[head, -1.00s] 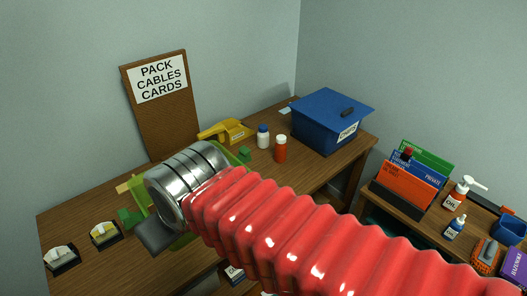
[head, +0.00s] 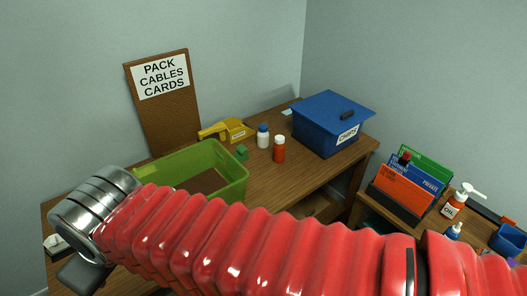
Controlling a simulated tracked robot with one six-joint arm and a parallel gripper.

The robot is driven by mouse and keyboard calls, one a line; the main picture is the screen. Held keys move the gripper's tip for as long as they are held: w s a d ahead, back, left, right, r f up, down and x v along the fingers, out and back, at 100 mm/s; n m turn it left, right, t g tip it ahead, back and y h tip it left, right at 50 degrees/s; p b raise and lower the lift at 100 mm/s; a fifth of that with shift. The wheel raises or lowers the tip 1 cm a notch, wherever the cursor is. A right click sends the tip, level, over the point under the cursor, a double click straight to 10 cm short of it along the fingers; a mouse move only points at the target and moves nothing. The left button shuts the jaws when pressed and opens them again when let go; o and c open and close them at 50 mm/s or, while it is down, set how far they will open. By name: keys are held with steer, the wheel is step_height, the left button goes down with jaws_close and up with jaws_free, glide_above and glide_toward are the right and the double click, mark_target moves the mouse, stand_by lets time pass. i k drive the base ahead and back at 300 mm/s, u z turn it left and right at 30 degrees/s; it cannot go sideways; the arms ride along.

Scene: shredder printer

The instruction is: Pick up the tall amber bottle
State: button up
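An orange-amber bottle with a white cap (head: 279,149) stands upright on the wooden desk, right of the green bin. It is taller than the white bottle with a blue cap (head: 263,136) beside it. Another orange bottle, with a white pump top and an OIL label (head: 454,204), stands on the lower side table at the right. My gripper (head: 82,274) is at the lower left, over the desk's left end and well away from these bottles. Only a dark grey part of it shows past my silver wrist; its fingertips cannot be made out.
An empty-looking green bin (head: 213,158) stands on the desk behind my arm. A blue lidded box (head: 325,125) stands at the desk's right end. A yellow tool (head: 226,131) and a small green block (head: 242,153) lie nearby. File folders (head: 404,188) stand on the side table.

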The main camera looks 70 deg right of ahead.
mark_target(279, 146)
steer(key=u, duration=0.15)
steer(key=k, duration=1.95)
steer(key=z, duration=1)
steer(key=i, duration=1)
steer(key=z, duration=0.05)
